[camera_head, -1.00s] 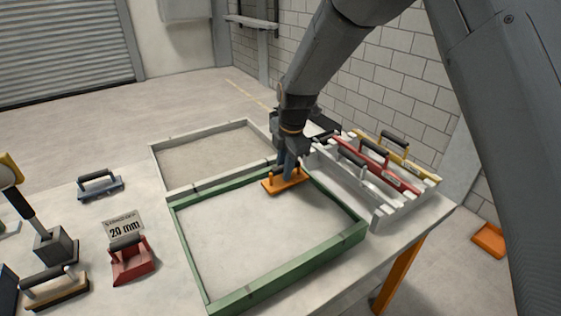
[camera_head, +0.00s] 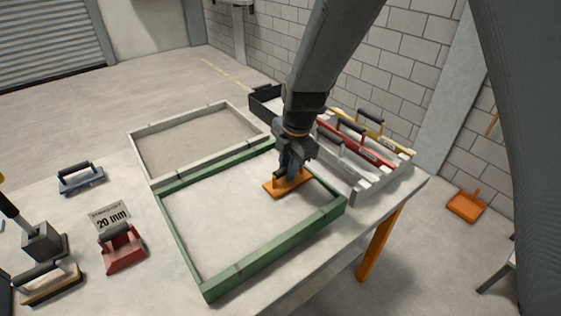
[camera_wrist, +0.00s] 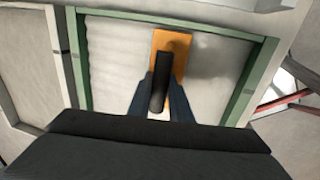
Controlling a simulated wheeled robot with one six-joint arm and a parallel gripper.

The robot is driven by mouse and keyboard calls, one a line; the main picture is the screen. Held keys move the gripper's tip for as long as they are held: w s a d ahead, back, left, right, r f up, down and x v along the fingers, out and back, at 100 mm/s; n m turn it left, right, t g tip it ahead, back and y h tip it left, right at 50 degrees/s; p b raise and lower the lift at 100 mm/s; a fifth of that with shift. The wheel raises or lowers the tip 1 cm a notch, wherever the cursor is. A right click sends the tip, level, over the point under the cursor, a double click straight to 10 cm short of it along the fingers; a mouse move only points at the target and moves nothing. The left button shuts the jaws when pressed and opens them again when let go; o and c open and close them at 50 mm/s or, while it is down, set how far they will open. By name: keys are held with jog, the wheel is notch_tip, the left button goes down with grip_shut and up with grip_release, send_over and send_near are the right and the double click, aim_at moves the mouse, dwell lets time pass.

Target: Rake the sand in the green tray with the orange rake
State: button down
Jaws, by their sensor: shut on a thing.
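The orange rake (camera_head: 276,186) has a flat orange plate and a dark handle. My gripper (camera_head: 289,172) is shut on its handle and holds it over the upper right part of the green tray (camera_head: 262,259). In the wrist view the rake (camera_wrist: 181,42) lies between my gripper's fingers (camera_wrist: 160,97), with the dark handle running towards me. The sand (camera_head: 215,215) in the green tray is pale and looks mostly smooth. I cannot tell whether the plate touches the sand. The green tray's side walls (camera_wrist: 80,60) also show in the wrist view.
A grey-framed tray (camera_head: 140,160) adjoins the green tray's far side. A white rack (camera_head: 357,186) with red and yellow tools stands close on the right. A red tool (camera_head: 122,254), a 20 mm sign (camera_head: 108,217) and a blue tool (camera_head: 80,178) are on the left.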

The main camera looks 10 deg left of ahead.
jog(key=s+d, duration=0.6)
jog(key=d, duration=0.1)
jog(key=shift+p, duration=0.3)
jog(key=shift+d+r, duration=0.1)
jog(key=shift+r, duration=0.3)
notch_tip(320, 180, up, 6)
jog(key=p, duration=0.3)
jog(key=shift+r, duration=0.15)
